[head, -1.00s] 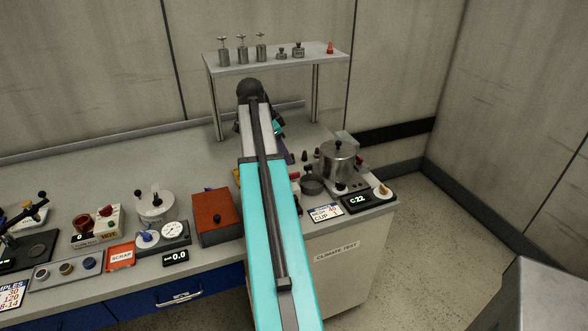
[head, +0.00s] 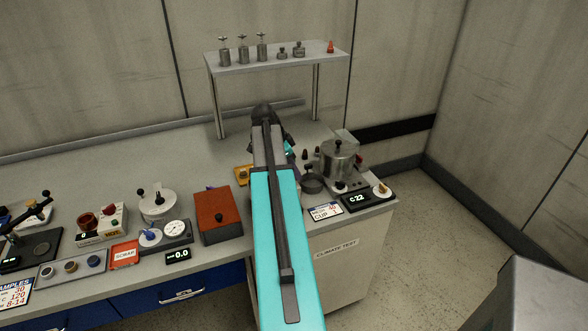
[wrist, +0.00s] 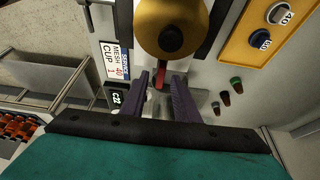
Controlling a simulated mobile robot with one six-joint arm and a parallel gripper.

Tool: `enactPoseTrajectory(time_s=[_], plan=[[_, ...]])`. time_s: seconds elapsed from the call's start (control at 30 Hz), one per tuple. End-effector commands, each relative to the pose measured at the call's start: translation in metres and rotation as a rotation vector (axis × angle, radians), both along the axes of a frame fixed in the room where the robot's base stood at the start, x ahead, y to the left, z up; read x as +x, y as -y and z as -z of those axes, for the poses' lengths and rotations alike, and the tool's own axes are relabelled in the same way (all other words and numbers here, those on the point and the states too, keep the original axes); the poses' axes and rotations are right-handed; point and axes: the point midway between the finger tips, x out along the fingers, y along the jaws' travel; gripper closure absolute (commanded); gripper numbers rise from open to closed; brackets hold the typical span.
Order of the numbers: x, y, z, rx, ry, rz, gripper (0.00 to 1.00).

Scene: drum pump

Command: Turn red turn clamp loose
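The red turn clamp (wrist: 160,76) shows in the wrist view as a short red lever just below a rounded, brass-coloured vessel with a dark round knob (wrist: 171,39). My gripper (wrist: 160,78) is open, its two purple fingers standing apart on either side of the red lever. Whether a finger touches it I cannot tell. In the head view the metal pot (head: 337,163) stands at the right end of the bench, and my own arm hides most of the gripper.
A label card (head: 325,211) and a C22 display (head: 356,198) stand in front of the pot. A small dark pan (head: 312,184) is beside it. A red-brown box (head: 217,214) is left of my arm. A shelf with weights (head: 275,61) stands behind.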

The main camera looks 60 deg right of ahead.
Motion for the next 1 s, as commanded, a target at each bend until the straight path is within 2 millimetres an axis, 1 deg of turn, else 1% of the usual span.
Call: enactPoseTrajectory(time_s=[0.23, 0.27, 0.4, 0.43, 0.77, 1.0], plan=[[-0.0004, 0.0004, 0.0003, 0.000, 0.000, 0.001, 0.72], [-0.0005, 0.0005, 0.0003, 0.000, 0.000, 0.001, 0.75], [-0.0007, 0.0006, 0.0002, 0.000, 0.000, 0.001, 0.99], [-0.0007, 0.0006, 0.0002, 0.000, 0.000, 0.001, 1.00], [-0.0019, 0.0016, 0.0003, -0.001, 0.000, -0.013, 1.00], [-0.0027, 0.0012, 0.0009, -0.002, 0.001, -0.090, 1.00]])
